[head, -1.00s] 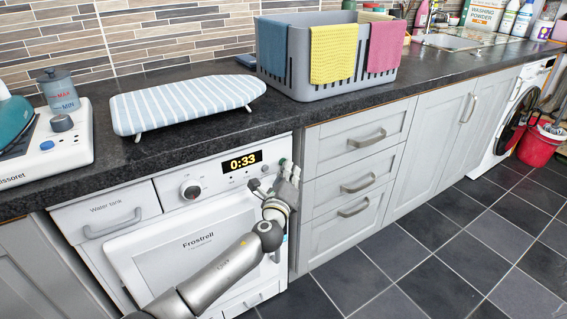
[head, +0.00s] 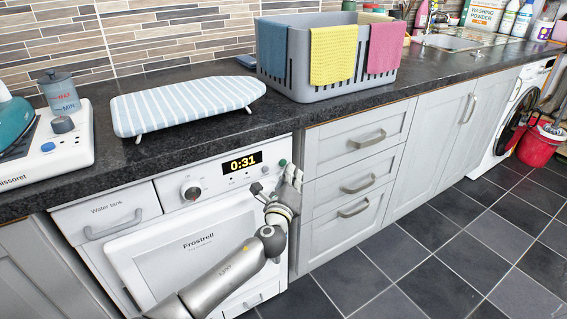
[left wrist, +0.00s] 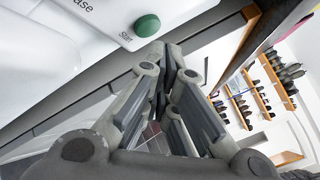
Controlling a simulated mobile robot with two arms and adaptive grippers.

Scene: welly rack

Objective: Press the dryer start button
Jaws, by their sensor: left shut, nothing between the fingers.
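The white Frostrell dryer (head: 200,243) stands under the counter. Its lit display (head: 243,162) reads 0:31. The green start button (left wrist: 147,25) shows clearly in the left wrist view, beside the printed word "Start". In the head view the green start button (head: 283,162) is small, at the panel's right end. My left gripper (head: 291,172) is shut and empty, close by the right end of the panel. In the left wrist view its fingertips (left wrist: 170,58) are just below and right of the button, with a gap showing in the picture. My right gripper is not in view.
A striped ironing board (head: 185,102) and a grey basket with cloths (head: 335,90) stand on the dark counter (head: 215,138) above. Grey drawers (head: 355,165) adjoin the dryer on the right. The tiled floor (head: 440,245) in front is clear.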

